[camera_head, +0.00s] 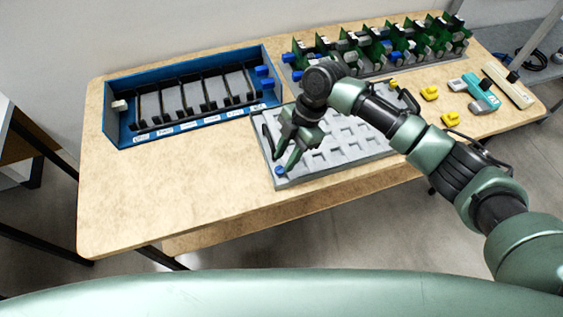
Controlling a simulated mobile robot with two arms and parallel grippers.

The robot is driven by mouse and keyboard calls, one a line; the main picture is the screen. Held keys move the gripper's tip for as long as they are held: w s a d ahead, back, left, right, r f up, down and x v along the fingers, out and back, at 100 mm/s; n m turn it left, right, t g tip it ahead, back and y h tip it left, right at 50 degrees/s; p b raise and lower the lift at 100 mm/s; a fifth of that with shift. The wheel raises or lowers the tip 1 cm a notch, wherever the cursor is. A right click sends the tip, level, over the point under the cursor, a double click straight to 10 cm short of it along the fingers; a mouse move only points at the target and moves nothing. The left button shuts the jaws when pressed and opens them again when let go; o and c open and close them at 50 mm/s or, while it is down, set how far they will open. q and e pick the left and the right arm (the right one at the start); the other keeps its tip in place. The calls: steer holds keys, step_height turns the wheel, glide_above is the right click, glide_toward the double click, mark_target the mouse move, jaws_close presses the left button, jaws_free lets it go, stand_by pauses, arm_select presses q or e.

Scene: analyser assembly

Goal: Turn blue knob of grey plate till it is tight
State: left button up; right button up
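The grey plate (335,172) lies flat on the wooden table, with rows of shallow pockets in its top. A small blue knob (279,171) sits at its near left corner. My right gripper (283,161) points down over that corner, with its fingers spread apart. The fingertips are just above and beside the knob; I cannot tell whether they touch it. Nothing shows between the fingers. My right arm hides the far right part of the plate. My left gripper is not in view.
A blue rack (112,126) with dark slots stands at the back left. A row of green circuit boards (400,42) stands at the back. Yellow parts (430,93) and a teal tool (475,87) lie at the right. The table's front left (160,190) is clear.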

mark_target(280, 169)
steer(key=shift+x, duration=1.75)
steer(key=shift+c, duration=0.3)
jaws_close()
steer(key=p, duration=0.1)
steer(key=m+p, duration=0.1)
steer(key=shift+s+r+m+t+p, duration=0.1)
steer(key=shift+r+m+t+p, duration=0.15)
steer(key=shift+m+t+p, duration=0.05)
steer(key=shift+m+y+p, duration=0.3)
steer(key=shift+m, duration=0.1)
steer(key=shift+f+m, duration=0.2)
steer(key=shift+m, duration=0.1)
steer(key=shift+o, duration=0.3)
jaws_free()
